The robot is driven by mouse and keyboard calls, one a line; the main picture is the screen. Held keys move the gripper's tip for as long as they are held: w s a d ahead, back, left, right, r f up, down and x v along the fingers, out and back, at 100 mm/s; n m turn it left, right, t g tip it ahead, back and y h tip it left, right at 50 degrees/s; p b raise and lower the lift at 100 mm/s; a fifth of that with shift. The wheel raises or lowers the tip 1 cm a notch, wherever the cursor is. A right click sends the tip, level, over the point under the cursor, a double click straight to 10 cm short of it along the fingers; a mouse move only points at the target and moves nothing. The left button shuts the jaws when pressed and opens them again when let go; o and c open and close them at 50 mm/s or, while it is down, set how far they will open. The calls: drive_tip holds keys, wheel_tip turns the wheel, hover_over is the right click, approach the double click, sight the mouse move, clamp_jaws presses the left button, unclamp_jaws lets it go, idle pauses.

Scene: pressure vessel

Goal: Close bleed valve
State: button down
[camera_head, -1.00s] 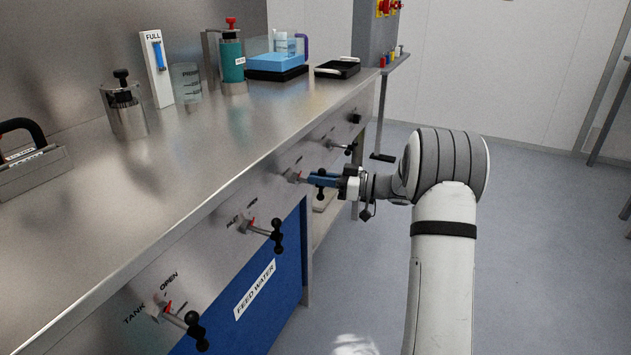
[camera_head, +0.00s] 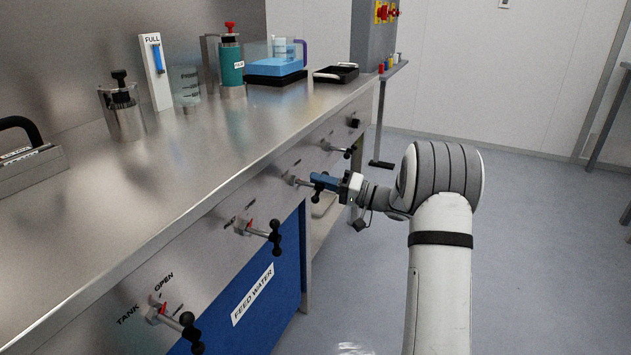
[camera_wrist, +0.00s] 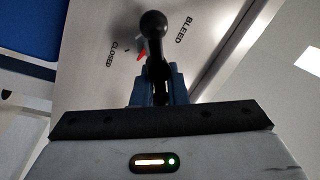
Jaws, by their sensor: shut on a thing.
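The bleed valve is on the bench's front panel. Its black ball-ended handle (camera_wrist: 154,58) stands between my gripper's blue fingers in the wrist view. The panel beside it reads BLEED (camera_wrist: 183,30) and CLOSED (camera_wrist: 119,54). A red pointer (camera_wrist: 141,54) lies left of the handle, near the CLOSED mark; its exact alignment is hard to tell. In the head view my gripper (camera_head: 318,182) is shut on the handle, whose shaft (camera_head: 298,182) runs into the panel. The fingers hide most of the handle there.
Other valve handles stick out of the same panel: one at the TANK label (camera_head: 183,325), one in the middle (camera_head: 265,236), and one farther back (camera_head: 343,151). A blue FEED WATER panel (camera_head: 255,310) is below. Open floor (camera_head: 540,240) lies to the right.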

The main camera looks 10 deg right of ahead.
drive_tip(key=m, duration=0.1)
drive_tip(key=m+t, duration=0.1)
drive_tip(key=m, duration=0.1)
drive_tip(key=d+m+p, duration=0.1)
drive_tip(key=shift+w+t+h, duration=0.25)
drive_tip(key=shift+t+h, duration=0.05)
drive_tip(key=shift+f+m+t+h+p, duration=0.15)
drive_tip(key=shift+m+t+p, duration=0.1)
drive_tip(key=shift+m, duration=0.7)
drive_tip(key=shift+f+m+t+h+p, duration=0.15)
drive_tip(key=shift+m+t, duration=0.1)
drive_tip(key=shift+m, duration=0.7)
drive_tip(key=c, duration=1.6)
unclamp_jaws()
drive_tip(key=shift+f, duration=0.2)
drive_tip(key=shift+o, duration=0.2)
drive_tip(key=p+v, duration=0.1)
drive_tip(key=v, duration=0.6)
drive_tip(key=shift+s+d+p, duration=0.2)
drive_tip(key=shift+d+p, duration=0.15)
